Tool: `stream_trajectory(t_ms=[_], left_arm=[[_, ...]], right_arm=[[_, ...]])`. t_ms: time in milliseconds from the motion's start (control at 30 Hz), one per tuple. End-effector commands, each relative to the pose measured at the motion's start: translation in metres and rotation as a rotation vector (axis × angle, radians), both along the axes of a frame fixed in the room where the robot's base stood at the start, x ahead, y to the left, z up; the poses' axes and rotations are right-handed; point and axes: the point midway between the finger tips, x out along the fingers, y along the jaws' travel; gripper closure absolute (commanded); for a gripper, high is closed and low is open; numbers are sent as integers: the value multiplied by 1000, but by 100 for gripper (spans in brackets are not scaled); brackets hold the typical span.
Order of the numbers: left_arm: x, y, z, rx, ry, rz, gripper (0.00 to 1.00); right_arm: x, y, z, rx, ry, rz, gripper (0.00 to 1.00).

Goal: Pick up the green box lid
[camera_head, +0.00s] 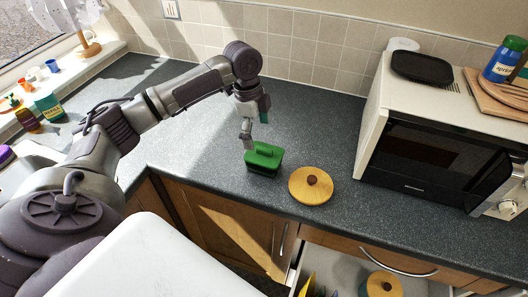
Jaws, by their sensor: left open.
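A green box (262,164) with a green lid (265,152) stands on the dark countertop near its front edge, in the middle of the head view. The lid has a raised green handle on top. My left arm reaches in from the left, and my left gripper (247,138) points down at the left rear side of the lid. It is open. Whether a finger touches the lid I cannot tell. My right gripper does not show.
A round yellow lid (312,186) with a brown knob lies right of the green box. A microwave (440,125) stands further right. Below the counter edge, an open drawer (340,262) holds another yellow knobbed thing (383,286). The counter behind the green box is clear.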

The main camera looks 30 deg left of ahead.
Motion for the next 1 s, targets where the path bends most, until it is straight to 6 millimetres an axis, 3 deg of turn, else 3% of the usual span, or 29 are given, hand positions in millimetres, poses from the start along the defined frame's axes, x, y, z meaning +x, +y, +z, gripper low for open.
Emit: stream_trajectory(t_ms=[133,400,600,867,1000], left_arm=[[1,-3,-16,-2,0,0,0],[4,-11,-39,-2,4,-1,0],[6,-15,-66,-1,0,0,0],[6,-15,-71,0,-2,-1,0],[6,-15,-70,0,-2,-1,20]], right_arm=[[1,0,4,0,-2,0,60],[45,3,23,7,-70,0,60],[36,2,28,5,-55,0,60],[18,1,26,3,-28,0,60],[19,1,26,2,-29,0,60]])
